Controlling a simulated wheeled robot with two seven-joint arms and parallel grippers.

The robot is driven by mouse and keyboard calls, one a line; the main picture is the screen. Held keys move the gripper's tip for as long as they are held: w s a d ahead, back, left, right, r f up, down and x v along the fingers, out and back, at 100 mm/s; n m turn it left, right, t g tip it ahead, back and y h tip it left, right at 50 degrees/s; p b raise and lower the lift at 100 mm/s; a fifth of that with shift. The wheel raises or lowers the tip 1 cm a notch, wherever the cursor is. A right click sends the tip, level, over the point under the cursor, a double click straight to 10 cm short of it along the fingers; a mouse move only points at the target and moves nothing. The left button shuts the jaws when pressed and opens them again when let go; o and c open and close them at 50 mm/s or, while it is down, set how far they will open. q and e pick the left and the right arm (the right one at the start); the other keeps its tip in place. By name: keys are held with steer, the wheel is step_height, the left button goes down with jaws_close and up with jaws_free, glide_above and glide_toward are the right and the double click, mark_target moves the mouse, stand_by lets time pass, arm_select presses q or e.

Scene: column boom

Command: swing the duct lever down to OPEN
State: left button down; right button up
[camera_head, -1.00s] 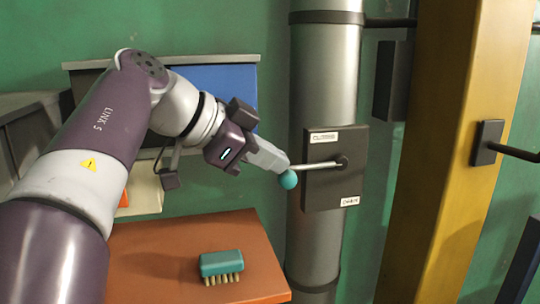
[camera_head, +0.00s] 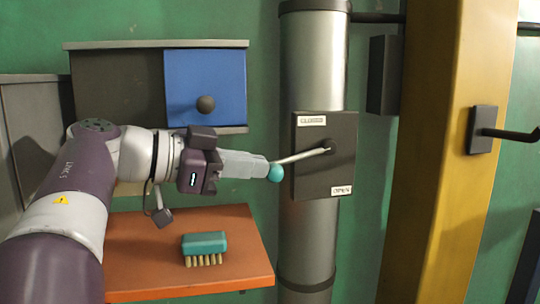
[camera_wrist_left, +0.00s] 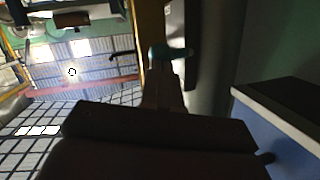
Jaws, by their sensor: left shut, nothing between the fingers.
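The duct lever (camera_head: 303,156) is a thin silver rod with a teal ball knob (camera_head: 275,173) on its left end. It runs left and slightly down from its pivot on a dark plate (camera_head: 325,180). The plate carries a CLOSED label at the top and an OPEN label at the bottom right. My left gripper (camera_head: 262,167) is shut and empty, its fingertips right at the knob's left side. In the left wrist view the teal knob (camera_wrist_left: 170,52) shows just beyond the fingertips (camera_wrist_left: 166,72). Whether they touch is unclear. My right gripper is not in view.
The plate sits on a grey vertical duct (camera_head: 308,240). A yellow column (camera_head: 430,160) stands to its right. An orange-brown shelf (camera_head: 150,260) with a teal brush (camera_head: 205,245) lies below my left arm. A cabinet with a blue door (camera_head: 220,80) is behind.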

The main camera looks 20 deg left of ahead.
arm_select(q)
steer(key=shift+w+d+f+b, duration=0.15)
steer(key=shift+f+b, duration=0.1)
steer(key=shift+f, duration=0.35)
steer(key=shift+w+d+f+b, duration=0.15)
steer(key=shift+f+b, duration=0.05)
steer(key=shift+f, duration=0.35)
